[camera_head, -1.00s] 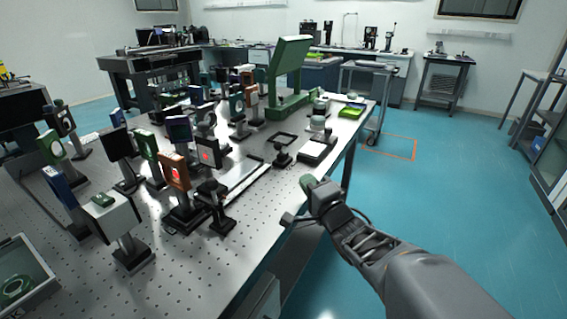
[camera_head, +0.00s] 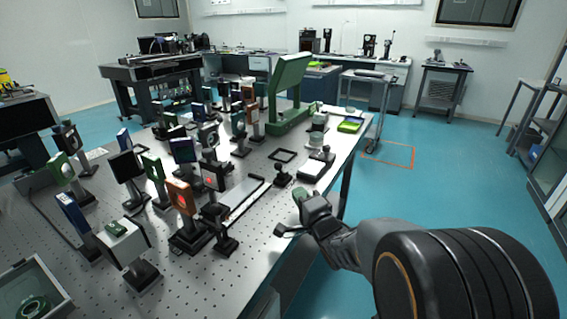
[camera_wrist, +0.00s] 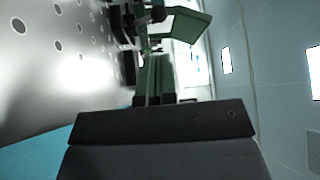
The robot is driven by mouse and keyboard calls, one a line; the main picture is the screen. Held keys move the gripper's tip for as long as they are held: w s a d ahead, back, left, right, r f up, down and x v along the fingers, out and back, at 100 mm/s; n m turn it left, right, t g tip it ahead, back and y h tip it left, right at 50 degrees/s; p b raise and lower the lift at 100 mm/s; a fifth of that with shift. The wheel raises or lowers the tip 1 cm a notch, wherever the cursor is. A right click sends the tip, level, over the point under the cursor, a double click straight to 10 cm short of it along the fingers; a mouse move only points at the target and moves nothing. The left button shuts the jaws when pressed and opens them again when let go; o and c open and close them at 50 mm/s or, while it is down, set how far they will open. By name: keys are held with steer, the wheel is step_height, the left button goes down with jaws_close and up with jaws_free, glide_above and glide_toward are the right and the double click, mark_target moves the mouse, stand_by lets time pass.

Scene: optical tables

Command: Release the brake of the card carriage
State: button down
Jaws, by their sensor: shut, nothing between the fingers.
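A long rail with a pale top (camera_head: 243,203) lies on the perforated optical table (camera_head: 120,283). Near its front end stand an orange-framed card (camera_head: 178,190) on a dark base and a small black post mount (camera_head: 225,243). A dark card with a red spot (camera_head: 212,178) stands just behind. I cannot tell which of these is the card carriage, and its brake is too small to make out. My gripper (camera_head: 301,196) is shut and empty at the table's right edge, right of the rail and apart from it. In the wrist view a dark bar of my gripper (camera_wrist: 165,122) fills the lower part.
A tall green stand (camera_head: 290,90) rises at the table's back. Several optic mounts crowd the left. Blue floor is free at right.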

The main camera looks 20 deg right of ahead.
mark_target(280, 168)
steer(key=w+p, duration=0.1)
steer(key=p, duration=0.3)
steer(key=shift+a+r, duration=0.1)
steer(key=shift+r, duration=0.3)
steer(key=x, duration=0.9)
steer(key=shift+w+f, duration=0.1)
steer(key=shift+f, duration=0.25)
steer(key=shift+r+p, duration=0.15)
steer(key=shift+p, duration=0.3)
